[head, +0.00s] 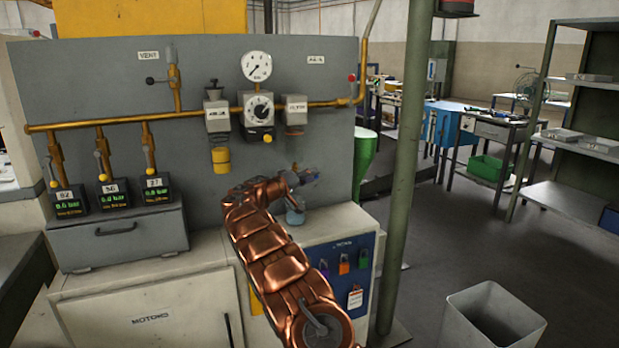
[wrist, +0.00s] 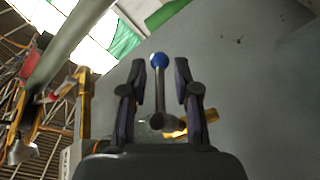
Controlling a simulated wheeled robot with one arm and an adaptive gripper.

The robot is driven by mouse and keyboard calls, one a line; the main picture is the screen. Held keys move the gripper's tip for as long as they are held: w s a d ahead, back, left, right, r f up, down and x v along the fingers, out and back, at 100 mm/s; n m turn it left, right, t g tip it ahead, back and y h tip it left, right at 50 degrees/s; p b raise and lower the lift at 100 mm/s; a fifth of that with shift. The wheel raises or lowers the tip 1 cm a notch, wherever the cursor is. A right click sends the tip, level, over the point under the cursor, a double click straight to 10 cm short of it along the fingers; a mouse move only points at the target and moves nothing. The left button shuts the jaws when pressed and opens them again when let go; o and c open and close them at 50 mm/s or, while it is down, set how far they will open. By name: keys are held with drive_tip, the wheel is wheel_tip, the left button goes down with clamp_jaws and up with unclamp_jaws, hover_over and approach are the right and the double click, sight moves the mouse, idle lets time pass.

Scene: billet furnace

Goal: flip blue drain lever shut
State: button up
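The blue-tipped lever (wrist: 159,62) stands upright in the middle of the wrist view, a thin metal stem with a blue ball on top. Its lower end meets a dark round hub near a short brass pipe (wrist: 200,124). My gripper (wrist: 158,78) is open, with one finger on each side of the lever and a visible gap to both. In the head view my gripper (head: 306,177) is in front of the right part of the grey panel, below the regulators. The lever cannot be made out clearly there.
The grey panel (head: 110,75) carries a brass pipe (head: 190,115), a round gauge (head: 257,66), a vent valve and three small valves above digital displays. A green post (head: 404,170) stands right of the cabinet. A grey bin (head: 490,318) is on the floor at right.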

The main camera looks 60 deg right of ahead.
clamp_jaws()
drive_tip(key=shift+f+b, duration=0.2)
drive_tip(key=shift+b, duration=0.7)
drive_tip(key=h+b, duration=0.1)
drive_tip(key=b, duration=0.2)
drive_tip(key=shift+r+n, duration=0.1)
drive_tip(key=shift+n, duration=0.2)
drive_tip(key=h+b, duration=0.1)
drive_tip(key=b, duration=0.1)
drive_tip(key=shift+r+b, duration=0.2)
drive_tip(key=shift+b, duration=0.2)
drive_tip(key=shift+r+n+g+h+b, duration=0.3)
drive_tip(key=shift+r+n+h+b, duration=0.1)
drive_tip(key=shift+h+b, duration=0.15)
drive_tip(key=shift+r, duration=0.1)
drive_tip(key=shift+o, duration=0.8)
unclamp_jaws()
